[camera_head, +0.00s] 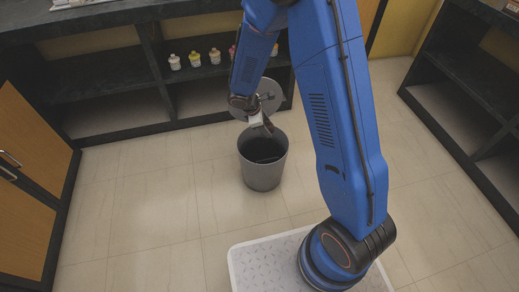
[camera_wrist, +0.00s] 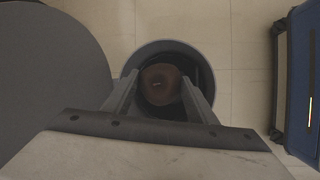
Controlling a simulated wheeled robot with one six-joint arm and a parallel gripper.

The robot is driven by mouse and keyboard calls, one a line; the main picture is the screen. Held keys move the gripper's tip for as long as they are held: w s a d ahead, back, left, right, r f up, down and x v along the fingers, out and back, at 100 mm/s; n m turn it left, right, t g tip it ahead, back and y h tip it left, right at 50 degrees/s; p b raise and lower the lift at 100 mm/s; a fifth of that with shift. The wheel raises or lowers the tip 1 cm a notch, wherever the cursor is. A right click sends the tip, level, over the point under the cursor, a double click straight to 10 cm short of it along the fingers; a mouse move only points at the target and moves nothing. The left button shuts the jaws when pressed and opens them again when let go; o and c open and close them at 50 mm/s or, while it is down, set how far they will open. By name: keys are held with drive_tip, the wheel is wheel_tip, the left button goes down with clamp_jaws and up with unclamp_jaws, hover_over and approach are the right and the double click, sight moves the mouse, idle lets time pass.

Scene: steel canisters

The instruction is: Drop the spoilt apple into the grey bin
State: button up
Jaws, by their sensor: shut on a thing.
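The grey bin (camera_head: 262,172) stands on the tiled floor with its round mouth open upward. My gripper (camera_head: 264,124) is just above the bin's rim, pointing down. In the wrist view, the brown, dark-looking apple (camera_wrist: 161,84) sits between the two fingers of my gripper (camera_wrist: 160,92), which is shut on it. The bin's rim (camera_wrist: 165,45) shows around the apple, so the apple is over the opening from there. In the head view the apple cannot be made out clearly. Much of the bin's inside is dark.
Dark shelves (camera_head: 110,75) with several small bottles (camera_head: 194,59) stand behind the bin. Another shelf (camera_head: 470,85) is at the right and wooden cabinets (camera_head: 30,190) are at the left. The floor (camera_head: 150,195) around the bin is clear.

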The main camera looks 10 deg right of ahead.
drive_tip(key=shift+f, duration=2.45)
drive_tip(key=o, duration=1.2)
drive_tip(key=shift+o, duration=0.2)
drive_tip(key=shift+a+r, duration=0.1)
drive_tip(key=v, duration=1.7)
drive_tip(key=shift+r, duration=0.1)
